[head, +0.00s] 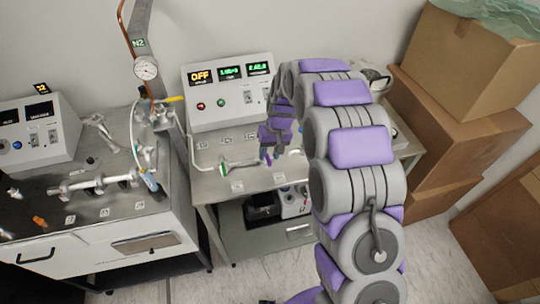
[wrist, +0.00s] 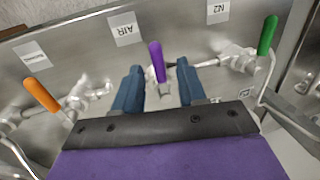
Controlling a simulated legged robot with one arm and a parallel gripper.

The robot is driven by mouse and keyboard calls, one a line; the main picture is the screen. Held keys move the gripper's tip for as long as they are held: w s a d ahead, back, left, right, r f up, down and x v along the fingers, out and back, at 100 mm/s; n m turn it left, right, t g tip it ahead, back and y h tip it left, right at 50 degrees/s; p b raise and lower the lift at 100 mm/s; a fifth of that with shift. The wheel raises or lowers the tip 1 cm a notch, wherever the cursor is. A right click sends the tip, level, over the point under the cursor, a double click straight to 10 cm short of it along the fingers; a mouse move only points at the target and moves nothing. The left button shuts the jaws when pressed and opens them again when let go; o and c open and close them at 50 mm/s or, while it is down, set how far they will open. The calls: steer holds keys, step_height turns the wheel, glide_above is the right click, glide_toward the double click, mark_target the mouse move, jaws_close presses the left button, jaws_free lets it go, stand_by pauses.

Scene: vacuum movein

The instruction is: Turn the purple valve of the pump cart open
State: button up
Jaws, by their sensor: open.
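The purple valve (wrist: 157,62) has its handle between the two blue fingers of my gripper (wrist: 157,88) in the wrist view. The fingers are apart, one on each side of the handle, with gaps showing, and do not hold it. In the head view the purple handle (head: 268,159) shows just beyond my gripper (head: 265,152), over the pump cart top (head: 215,187). My arm hides part of the cart.
An orange-handled valve (wrist: 41,95) is at the left and a green-handled valve (wrist: 267,36) at the right in the wrist view. A control box (head: 229,92) stands behind on the cart. A glassware bench (head: 100,215) is at the left and boxes (head: 455,105) at the right.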

steer(key=shift+a+f, duration=0.55)
steer(key=shift+f, duration=0.05)
steer(key=shift+d, duration=0.9)
steer(key=shift+c, duration=1.9)
steer(key=shift+a, duration=0.55)
jaws_close()
steer(key=shift+d, duration=0.15)
